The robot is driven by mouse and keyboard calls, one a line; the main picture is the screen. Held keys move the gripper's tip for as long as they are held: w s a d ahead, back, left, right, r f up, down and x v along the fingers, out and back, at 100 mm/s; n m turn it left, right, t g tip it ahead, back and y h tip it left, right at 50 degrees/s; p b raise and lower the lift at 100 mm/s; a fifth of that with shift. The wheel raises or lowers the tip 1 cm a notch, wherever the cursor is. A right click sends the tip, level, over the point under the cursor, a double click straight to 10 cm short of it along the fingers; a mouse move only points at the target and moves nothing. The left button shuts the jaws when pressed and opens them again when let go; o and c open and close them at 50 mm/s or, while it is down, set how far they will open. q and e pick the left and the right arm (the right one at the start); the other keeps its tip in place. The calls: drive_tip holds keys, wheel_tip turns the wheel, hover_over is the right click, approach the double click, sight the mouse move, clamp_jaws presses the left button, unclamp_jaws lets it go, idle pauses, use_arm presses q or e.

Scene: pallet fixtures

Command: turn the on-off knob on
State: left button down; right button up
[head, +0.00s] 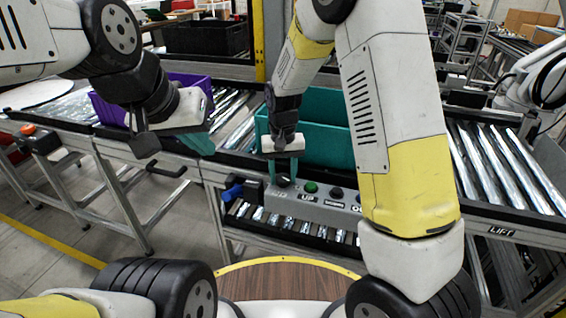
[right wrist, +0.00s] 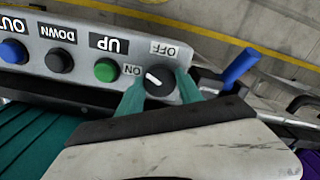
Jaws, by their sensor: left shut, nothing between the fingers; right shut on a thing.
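The on-off knob (right wrist: 159,81) is round and black with a white pointer mark, on a grey control panel (head: 318,205). In the right wrist view the mark slants to the upper left, toward the ON label (right wrist: 132,70); the OFF label (right wrist: 172,50) is above the knob. My right gripper (right wrist: 159,88) has its teal fingers on either side of the knob, shut on it. In the head view the right gripper (head: 283,175) comes down on the panel's left end, partly hiding the knob. My left gripper (head: 200,144) is shut and empty, well left of the panel.
A green button (right wrist: 106,70), a black button (right wrist: 59,61) and a blue button (right wrist: 13,51) sit beside the knob. A blue handle (right wrist: 240,66) is close past the panel's end. A teal crate (head: 325,140) and a purple crate (head: 110,108) stand on the rollers behind.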

sight(283, 177)
drive_tip(key=n, duration=0.4)
drive_tip(key=shift+w+n, duration=0.1)
drive_tip(key=shift+n, duration=0.3)
idle(0.4)
drive_tip(key=o, duration=1.4)
drive_tip(key=shift+c, duration=0.2)
drive_tip(key=shift+r, duration=3.9)
drive_tip(key=shift+r, duration=0.1)
